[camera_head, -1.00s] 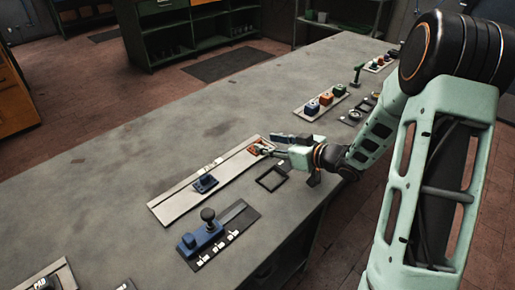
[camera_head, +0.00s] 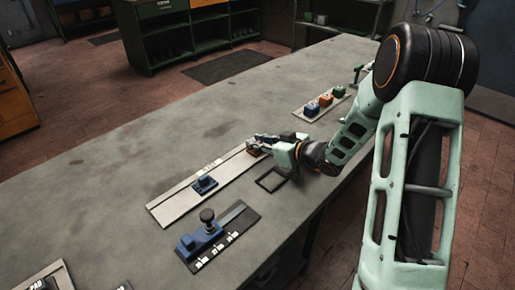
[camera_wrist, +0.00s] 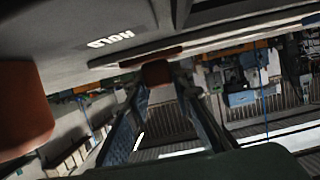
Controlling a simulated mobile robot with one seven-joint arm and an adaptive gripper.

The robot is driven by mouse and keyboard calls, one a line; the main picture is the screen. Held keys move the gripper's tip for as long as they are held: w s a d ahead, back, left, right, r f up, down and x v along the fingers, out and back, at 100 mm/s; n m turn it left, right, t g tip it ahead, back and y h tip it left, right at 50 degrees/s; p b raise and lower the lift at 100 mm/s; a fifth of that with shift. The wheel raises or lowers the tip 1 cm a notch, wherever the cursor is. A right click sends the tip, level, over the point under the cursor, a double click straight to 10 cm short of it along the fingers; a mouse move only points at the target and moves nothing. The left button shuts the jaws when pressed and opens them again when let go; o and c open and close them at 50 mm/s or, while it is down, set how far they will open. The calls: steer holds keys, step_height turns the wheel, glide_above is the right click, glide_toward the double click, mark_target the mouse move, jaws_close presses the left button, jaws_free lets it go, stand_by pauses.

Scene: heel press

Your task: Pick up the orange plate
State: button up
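A small orange-brown piece (camera_head: 253,151), which I take to be the orange plate, is at the far end of the long pale rail panel (camera_head: 175,208). In the wrist view an orange-brown block (camera_wrist: 157,72) shows between the far ends of my fingers. My gripper (camera_head: 262,143) is low over the bench at that end of the panel and partly covers the piece. In the wrist view my gripper (camera_wrist: 160,88) has its fingers apart, one on each side of the block. I see no clear contact.
In front is a dark panel with a blue fixture and black knob (camera_head: 207,216). An empty dark frame (camera_head: 271,179) lies near my gripper. Farther back a tray holds coloured blocks (camera_head: 326,99).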

jaws_close()
